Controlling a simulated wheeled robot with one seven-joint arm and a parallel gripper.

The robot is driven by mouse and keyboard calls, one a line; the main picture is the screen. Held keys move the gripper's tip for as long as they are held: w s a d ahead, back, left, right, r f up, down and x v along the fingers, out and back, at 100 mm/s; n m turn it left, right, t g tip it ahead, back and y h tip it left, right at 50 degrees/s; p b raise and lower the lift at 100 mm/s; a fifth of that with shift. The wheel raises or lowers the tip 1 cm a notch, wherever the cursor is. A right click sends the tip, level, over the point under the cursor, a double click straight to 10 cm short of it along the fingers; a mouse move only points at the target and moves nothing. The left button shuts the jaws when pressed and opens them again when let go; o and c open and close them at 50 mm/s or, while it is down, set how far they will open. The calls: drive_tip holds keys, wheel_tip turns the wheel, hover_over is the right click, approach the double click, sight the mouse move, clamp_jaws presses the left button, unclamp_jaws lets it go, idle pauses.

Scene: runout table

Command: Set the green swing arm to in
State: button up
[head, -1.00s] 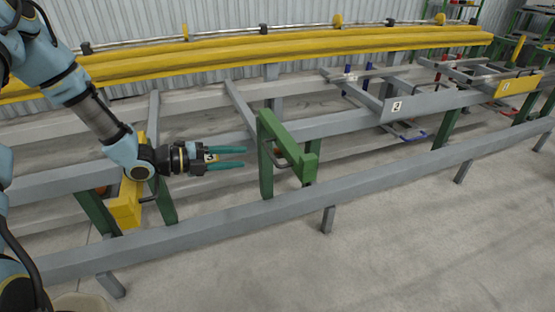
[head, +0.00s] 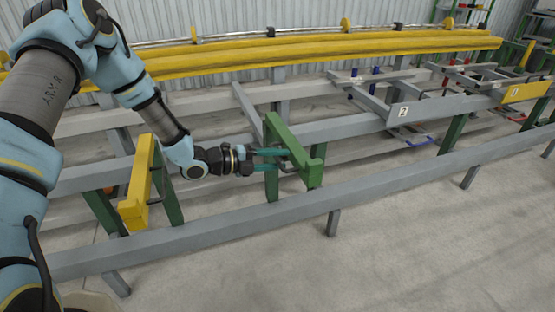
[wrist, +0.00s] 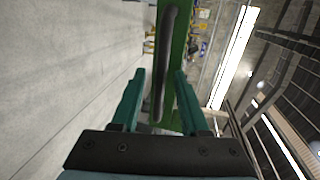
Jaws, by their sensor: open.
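The green swing arm (head: 292,142) sits on a green post at the table's front rail and sticks out toward the front, ending in a block that hangs down. Its dark handle (head: 289,170) is partly hidden by my fingers in the head view. My gripper (head: 284,160) is open, its teal fingers reaching to the handle from the left. In the wrist view, the dark handle (wrist: 165,60) runs lengthwise between my open fingers (wrist: 160,78), with the green arm (wrist: 182,50) behind it. I cannot tell whether a finger touches the handle.
A yellow swing arm (head: 140,185) stands to the left, close below my arm. A long grey front rail (head: 390,193) runs below. The floor in front is clear.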

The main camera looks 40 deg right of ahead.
drive_tip(key=shift+c, duration=0.3)
clamp_jaws()
idle(1.0)
